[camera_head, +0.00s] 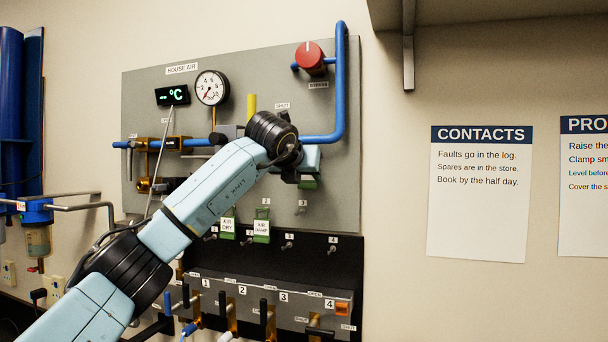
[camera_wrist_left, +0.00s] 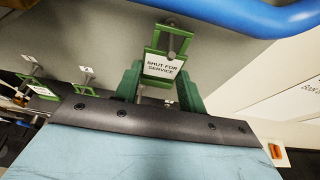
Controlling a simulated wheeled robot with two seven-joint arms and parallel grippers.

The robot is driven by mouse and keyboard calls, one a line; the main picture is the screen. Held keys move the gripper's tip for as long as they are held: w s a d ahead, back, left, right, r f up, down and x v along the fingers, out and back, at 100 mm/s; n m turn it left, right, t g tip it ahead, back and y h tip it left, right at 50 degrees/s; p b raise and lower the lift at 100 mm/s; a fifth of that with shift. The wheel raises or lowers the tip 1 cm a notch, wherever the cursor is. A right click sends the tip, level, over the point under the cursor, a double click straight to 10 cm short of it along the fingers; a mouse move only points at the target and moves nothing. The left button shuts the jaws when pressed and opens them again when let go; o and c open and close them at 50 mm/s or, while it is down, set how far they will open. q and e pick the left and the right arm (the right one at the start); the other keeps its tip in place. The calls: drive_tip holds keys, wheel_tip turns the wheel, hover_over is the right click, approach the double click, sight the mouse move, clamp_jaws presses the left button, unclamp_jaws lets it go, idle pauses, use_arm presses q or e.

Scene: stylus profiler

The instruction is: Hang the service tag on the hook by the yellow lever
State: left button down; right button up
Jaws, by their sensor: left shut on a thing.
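The service tag (camera_wrist_left: 163,67) has a green frame and a white label reading SHUT FOR SERVICE. My left gripper (camera_wrist_left: 160,85) is shut on it, with green fingers either side. A grey hook (camera_wrist_left: 172,43) shows within the tag's open upper frame in the left wrist view; I cannot tell whether it bears the tag. In the head view, my left gripper (camera_head: 309,178) is in front of the panel, right of the yellow lever (camera_head: 251,107). My arm hides the lever's lower part and the area beside it. My right gripper is not in view.
A blue pipe (camera_head: 341,80) runs close above and to the right of my left gripper. Tags reading AIR DRY (camera_head: 228,225) and AIR DAMP (camera_head: 262,227) hang at lower left. A bare peg (camera_head: 301,211) sits below the gripper. Valves line the manifold (camera_head: 255,285) underneath.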

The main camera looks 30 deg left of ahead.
use_arm(q)
drive_tip(key=shift+f, duration=0.2)
drive_tip(key=c, duration=0.7)
unclamp_jaws()
drive_tip(key=shift+c, duration=0.2)
drive_tip(key=shift+s, duration=0.1)
drive_tip(key=shift+c, duration=0.5)
drive_tip(key=shift+s+d+r+b, duration=0.15)
drive_tip(key=shift+s+b, duration=0.15)
drive_tip(key=shift+b, duration=0.2)
drive_tip(key=b+v, duration=0.3)
drive_tip(key=v, duration=0.4)
drive_tip(key=shift+s+r, duration=0.1)
